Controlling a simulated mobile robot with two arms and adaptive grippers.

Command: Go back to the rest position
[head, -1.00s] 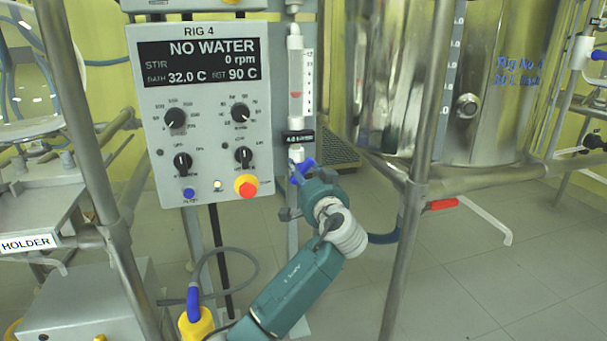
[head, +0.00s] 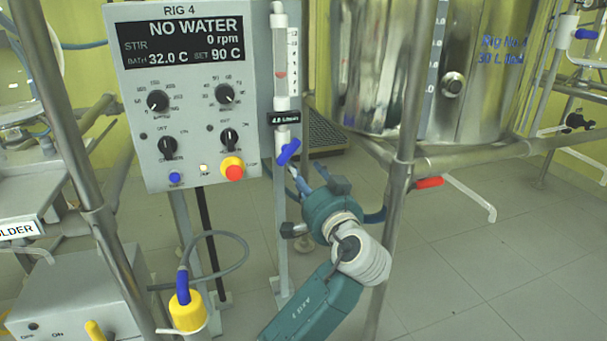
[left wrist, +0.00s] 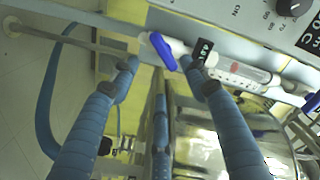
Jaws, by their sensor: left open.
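My left gripper (head: 291,172) is teal with blue fingers, and its arm shows low in the middle of the head view. Its fingertips are just below and right of the blue valve handle (head: 289,152), which sits tilted under the flowmeter tube (head: 281,65). In the left wrist view the gripper (left wrist: 163,64) is open, with empty space between its two fingers. The blue handle (left wrist: 161,50) shows beyond and between the fingertips there, apart from them. My right gripper is not in view.
The RIG 4 control box (head: 185,100) reads NO WATER. A steel post (head: 392,225) stands just right of my arm, and a steel vessel (head: 430,65) is behind it. A red-handled valve (head: 429,182) is at right. A yellow plug (head: 187,310) stands lower left. Floor at right is open.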

